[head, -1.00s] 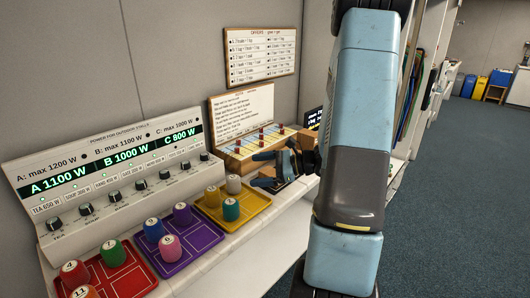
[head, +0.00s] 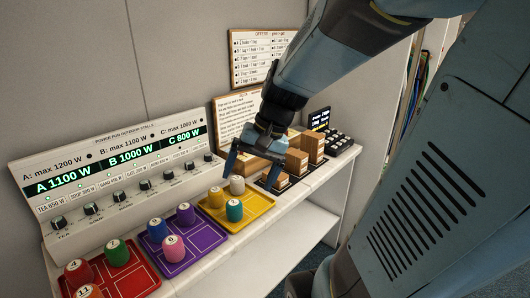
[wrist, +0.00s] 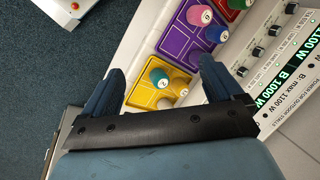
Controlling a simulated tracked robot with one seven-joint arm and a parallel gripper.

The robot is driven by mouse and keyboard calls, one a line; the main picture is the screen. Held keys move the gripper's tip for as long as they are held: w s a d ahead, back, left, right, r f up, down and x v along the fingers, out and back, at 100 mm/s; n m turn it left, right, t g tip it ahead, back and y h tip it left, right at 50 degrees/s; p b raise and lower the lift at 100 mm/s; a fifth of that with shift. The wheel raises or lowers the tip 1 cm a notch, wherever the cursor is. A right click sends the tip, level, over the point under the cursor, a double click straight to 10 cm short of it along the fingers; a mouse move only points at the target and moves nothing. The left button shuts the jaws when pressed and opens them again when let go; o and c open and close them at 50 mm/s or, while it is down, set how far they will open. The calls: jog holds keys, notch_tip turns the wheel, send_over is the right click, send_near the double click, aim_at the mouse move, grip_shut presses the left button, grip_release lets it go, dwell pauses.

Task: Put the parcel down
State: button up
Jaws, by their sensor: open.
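Several brown cardboard parcels stand upright in a row on dark pads at the right part of the counter: a larger one (head: 313,146), a middle one (head: 297,161) and a low one (head: 275,177). My gripper (head: 234,168) is open and empty, pointing down, left of the parcels and over the back of the yellow tray (head: 262,205). In the wrist view my open gripper (wrist: 163,75) has its fingers either side of the yellow tray (wrist: 140,97). No parcel shows between the fingers.
A purple tray (head: 205,240) and a red tray (head: 140,272) hold numbered coloured cylinders. A power panel (head: 110,185) stands behind them. A black keypad device (head: 338,143) is at the counter's right end. The counter's front strip is clear.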

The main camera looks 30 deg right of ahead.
jog(key=s+d+r+n+t+h, duration=0.1)
jog(key=s+r+n+t+h, duration=0.3)
jog(key=r, duration=0.3)
jog(key=shift+s+d+n, duration=0.4)
jog(key=shift+s, duration=0.15)
